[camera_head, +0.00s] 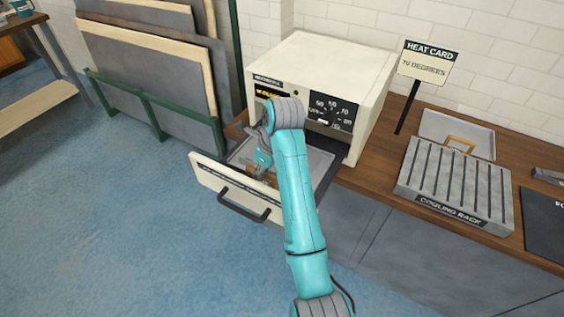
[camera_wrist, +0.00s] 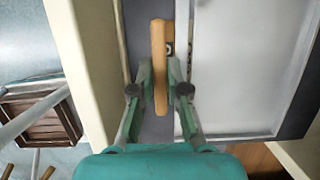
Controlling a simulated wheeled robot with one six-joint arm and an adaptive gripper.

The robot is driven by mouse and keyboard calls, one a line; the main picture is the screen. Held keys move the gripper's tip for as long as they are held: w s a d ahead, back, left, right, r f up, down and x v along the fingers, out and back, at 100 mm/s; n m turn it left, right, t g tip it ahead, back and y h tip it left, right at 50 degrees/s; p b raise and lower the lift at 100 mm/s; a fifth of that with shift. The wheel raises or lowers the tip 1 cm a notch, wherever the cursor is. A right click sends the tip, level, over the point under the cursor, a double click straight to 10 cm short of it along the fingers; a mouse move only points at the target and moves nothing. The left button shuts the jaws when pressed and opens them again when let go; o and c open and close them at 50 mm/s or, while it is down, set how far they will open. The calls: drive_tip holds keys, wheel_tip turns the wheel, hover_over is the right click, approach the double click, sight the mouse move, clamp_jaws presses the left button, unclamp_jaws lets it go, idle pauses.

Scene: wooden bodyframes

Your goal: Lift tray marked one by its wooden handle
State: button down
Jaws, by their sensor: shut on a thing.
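The open drawer of the cream oven (camera_head: 318,85) holds a pale grey metal tray (camera_head: 242,155). The tray also fills the right of the wrist view (camera_wrist: 240,65). Its light wooden handle (camera_wrist: 159,65) stands between my fingers in the wrist view. My gripper (camera_wrist: 160,75) is shut on this handle, with one finger on each side. In the head view my gripper (camera_head: 262,168) reaches down into the drawer, and my arm hides part of the tray. A small dark tag (camera_wrist: 169,47) shows beside the handle, mostly covered, so its number cannot be read.
The drawer front (camera_head: 215,185) with its black pull sticks out over the blue floor. A cooling rack (camera_head: 455,185) lies on the wooden bench at right. Behind it is another grey tray (camera_head: 440,125) with a wooden handle. A heat card (camera_head: 427,65) stands beside the oven.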

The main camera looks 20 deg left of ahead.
drive_tip(key=shift+r, duration=0.3)
